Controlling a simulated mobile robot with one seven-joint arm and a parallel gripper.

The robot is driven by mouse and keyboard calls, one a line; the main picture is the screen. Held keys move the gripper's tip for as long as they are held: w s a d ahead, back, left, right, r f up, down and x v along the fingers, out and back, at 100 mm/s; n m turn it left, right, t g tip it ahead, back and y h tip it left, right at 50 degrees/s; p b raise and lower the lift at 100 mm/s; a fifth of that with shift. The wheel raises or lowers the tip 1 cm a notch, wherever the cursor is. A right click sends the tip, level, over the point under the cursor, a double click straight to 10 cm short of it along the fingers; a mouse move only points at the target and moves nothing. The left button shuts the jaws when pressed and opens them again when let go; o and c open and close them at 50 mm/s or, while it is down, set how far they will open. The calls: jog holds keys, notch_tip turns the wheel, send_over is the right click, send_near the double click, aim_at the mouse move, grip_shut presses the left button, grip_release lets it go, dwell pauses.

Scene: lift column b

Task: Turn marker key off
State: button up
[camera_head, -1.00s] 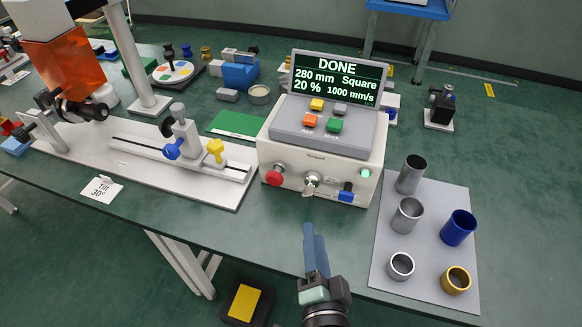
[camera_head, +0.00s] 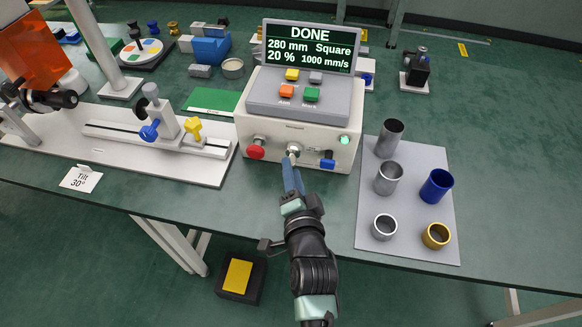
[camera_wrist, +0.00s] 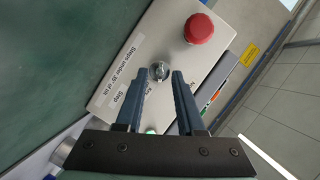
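The marker control box (camera_head: 262,132) stands on the green table, its display reading DONE, 280 mm, Square, 20 %, 1000 mm/s. The silver key switch (camera_head: 293,149) is on its front face, between the red button (camera_head: 255,149) and a blue part (camera_head: 328,163). My gripper (camera_head: 291,165) reaches up to the key from the front and partly covers it. In the wrist view, the key (camera_wrist: 159,71) shows at the gap between the two blue fingers of my gripper (camera_wrist: 158,77). The fingers are apart; whether they touch the key cannot be told.
A grey mat (camera_head: 370,220) with several metal cups lies right of the box. A white rail fixture (camera_head: 120,150) with blue and yellow knobs stands to the left. A green light (camera_head: 344,140) glows on the box's front. The table front edge is below my gripper.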

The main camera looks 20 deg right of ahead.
jog(key=shift+x, duration=0.95)
grip_shut()
